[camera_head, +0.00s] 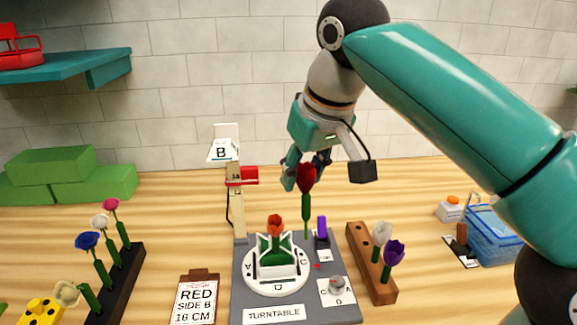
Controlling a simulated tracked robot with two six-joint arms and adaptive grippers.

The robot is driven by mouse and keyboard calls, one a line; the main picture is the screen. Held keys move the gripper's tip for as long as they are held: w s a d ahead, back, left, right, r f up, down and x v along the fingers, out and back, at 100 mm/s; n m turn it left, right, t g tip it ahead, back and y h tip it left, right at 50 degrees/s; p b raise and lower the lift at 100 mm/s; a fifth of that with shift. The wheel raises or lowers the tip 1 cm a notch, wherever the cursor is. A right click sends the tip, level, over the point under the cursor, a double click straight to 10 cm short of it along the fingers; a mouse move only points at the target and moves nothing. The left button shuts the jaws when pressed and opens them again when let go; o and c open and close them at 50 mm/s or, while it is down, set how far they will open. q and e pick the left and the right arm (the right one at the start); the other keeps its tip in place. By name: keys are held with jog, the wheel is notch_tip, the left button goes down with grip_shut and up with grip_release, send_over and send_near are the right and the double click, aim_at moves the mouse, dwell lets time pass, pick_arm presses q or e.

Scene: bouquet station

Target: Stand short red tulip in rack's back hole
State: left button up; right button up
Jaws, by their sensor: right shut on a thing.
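A red tulip (306,179) with a green stem hangs upright in my right gripper (304,168), its stem end above the back of the turntable station. The gripper is shut on it; the fingers are partly hidden by the bloom. A brown wooden rack (383,292) stands to the right, holding a white tulip (381,234) and a purple tulip (394,252). Its back end, at the top left, looks empty. An orange-red tulip (275,225) stands in the green and white holder on the turntable (277,288). My left gripper is out of view.
A black rack (117,290) with several flowers stands at left. A card (196,300) reads RED, SIDE B, 16 CM. A measuring post (236,205) with a red slider and a B sign rises behind the turntable. A blue basket (487,238) is at right.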

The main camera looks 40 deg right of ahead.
jog(key=shift+s+a, duration=0.1)
jog(key=shift+s, duration=0.75)
